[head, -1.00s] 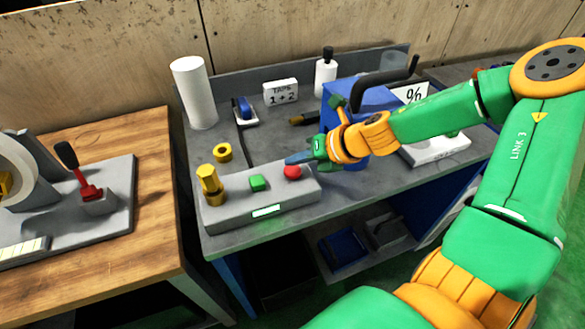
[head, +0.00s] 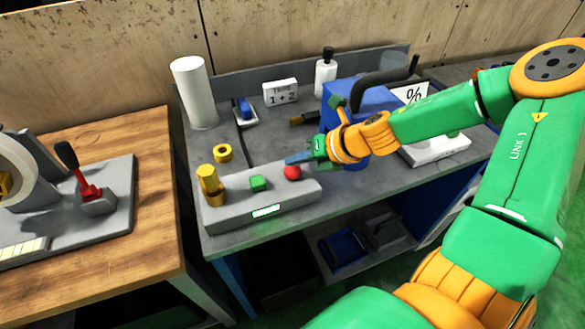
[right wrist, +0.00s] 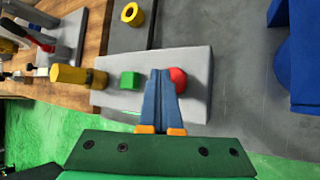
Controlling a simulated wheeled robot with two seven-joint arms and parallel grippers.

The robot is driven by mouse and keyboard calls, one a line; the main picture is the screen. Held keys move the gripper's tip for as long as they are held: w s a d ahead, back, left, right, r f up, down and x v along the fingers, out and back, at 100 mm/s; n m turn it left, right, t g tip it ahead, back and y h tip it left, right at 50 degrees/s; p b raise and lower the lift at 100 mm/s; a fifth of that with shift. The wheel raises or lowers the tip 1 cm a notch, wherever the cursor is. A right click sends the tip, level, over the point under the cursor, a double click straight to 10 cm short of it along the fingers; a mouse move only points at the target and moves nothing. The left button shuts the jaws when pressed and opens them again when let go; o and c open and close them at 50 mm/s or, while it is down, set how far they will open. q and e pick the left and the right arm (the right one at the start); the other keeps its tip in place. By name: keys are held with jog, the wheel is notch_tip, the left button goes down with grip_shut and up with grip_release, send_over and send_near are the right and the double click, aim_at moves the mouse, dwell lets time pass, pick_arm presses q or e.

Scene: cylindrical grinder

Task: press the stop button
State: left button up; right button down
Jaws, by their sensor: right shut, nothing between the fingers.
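A grey control box (head: 232,212) sits at the front of the grey bench. It carries a red round button (head: 292,172), a green square button (head: 258,183) and a yellow knob (head: 209,180). My right gripper (head: 290,159) is shut and empty, its blue fingertips just behind and above the red button. In the right wrist view the shut fingers (right wrist: 158,75) lie beside the red button (right wrist: 178,79), between it and the green button (right wrist: 129,80). I cannot tell whether the fingers touch the red button. My left gripper is not in view.
A yellow ring (head: 223,153) lies behind the box. A white cylinder (head: 193,92), a "1 + 2" sign (head: 281,92) and a white bottle (head: 326,72) stand further back. A blue box (head: 352,100) stands behind my right forearm. A wooden table (head: 140,222) is at left.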

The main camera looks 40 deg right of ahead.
aim_at(296, 173)
jog(key=shift+f, duration=0.15)
jog(key=shift+f+b, duration=0.3)
jog(key=shift+b, duration=0.1)
jog(key=shift+f+b, duration=0.5)
jog(key=shift+f, duration=0.05)
dwell(0.5)
dwell(0.3)
jog(key=shift+r+p, duration=0.95)
jog(key=shift+r, duration=0.1)
notch_tip(296, 173, up, 5)
jog(key=p, duration=0.5)
jog(key=shift+r, duration=0.1)
